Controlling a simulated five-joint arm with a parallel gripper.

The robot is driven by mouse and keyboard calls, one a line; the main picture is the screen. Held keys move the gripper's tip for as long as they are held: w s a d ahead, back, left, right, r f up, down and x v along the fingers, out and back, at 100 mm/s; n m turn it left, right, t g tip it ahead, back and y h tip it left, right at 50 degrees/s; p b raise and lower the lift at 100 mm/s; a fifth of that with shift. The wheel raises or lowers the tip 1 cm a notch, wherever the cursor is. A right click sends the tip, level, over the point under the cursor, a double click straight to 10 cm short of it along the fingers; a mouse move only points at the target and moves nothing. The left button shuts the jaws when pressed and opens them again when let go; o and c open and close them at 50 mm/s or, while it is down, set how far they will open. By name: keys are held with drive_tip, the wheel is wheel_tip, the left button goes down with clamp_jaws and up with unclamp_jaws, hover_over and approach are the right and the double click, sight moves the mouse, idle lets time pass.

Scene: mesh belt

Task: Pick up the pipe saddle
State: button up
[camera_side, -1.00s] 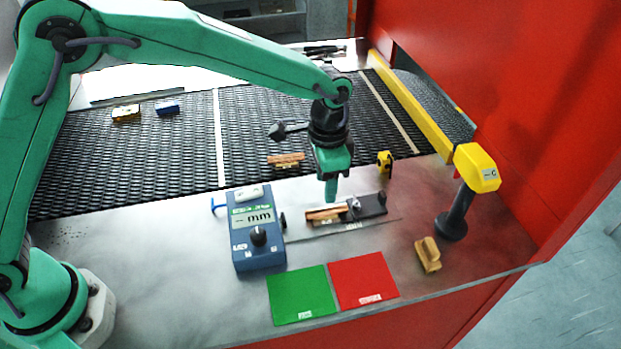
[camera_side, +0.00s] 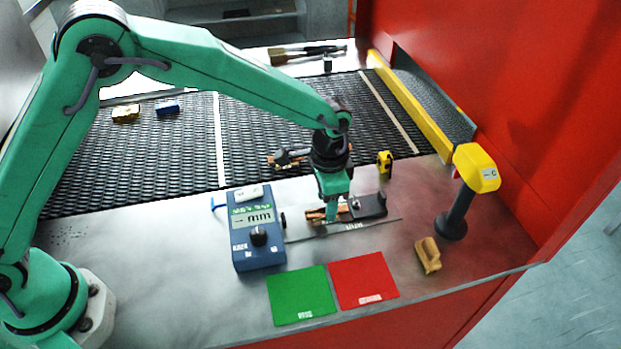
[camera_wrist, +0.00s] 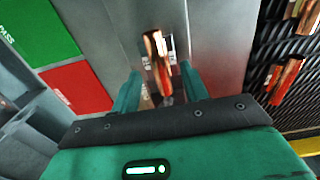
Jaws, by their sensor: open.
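The pipe saddle (camera_side: 315,214), as I take it, is a copper-coloured piece at the black measuring fixture (camera_side: 372,205) on the steel bench. My gripper (camera_side: 331,217) is low over it, pointing down, and hides part of it in the side view. In the wrist view the copper piece (camera_wrist: 157,54) lies ahead of and between the tips of my open gripper (camera_wrist: 161,80). A gap shows on both sides, and I cannot tell whether either finger touches it.
A blue gauge box (camera_side: 257,245) stands left of the fixture. Green (camera_side: 298,295) and red (camera_side: 363,281) mats lie in front. A yellow-topped post (camera_side: 456,210) and tan block (camera_side: 428,257) are right. More copper pieces (camera_wrist: 286,80) lie on the mesh belt (camera_side: 150,155).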

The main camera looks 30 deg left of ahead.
drive_tip(key=shift+f, duration=1)
drive_tip(key=shift+f, duration=0.25)
idle(0.4)
drive_tip(key=shift+c, duration=0.5)
drive_tip(key=c, duration=0.7)
drive_tip(key=shift+r, duration=0.2)
drive_tip(key=shift+r, duration=0.5)
wheel_tip(320, 180, up, 4)
drive_tip(key=shift+f, duration=0.25)
drive_tip(key=s+d+r, duration=0.5)
drive_tip(key=s+r, duration=0.1)
drive_tip(key=s, duration=0.4)
drive_tip(key=shift+s+d+r, duration=0.15)
drive_tip(key=shift+d+r, duration=0.15)
drive_tip(key=shift+r, duration=0.05)
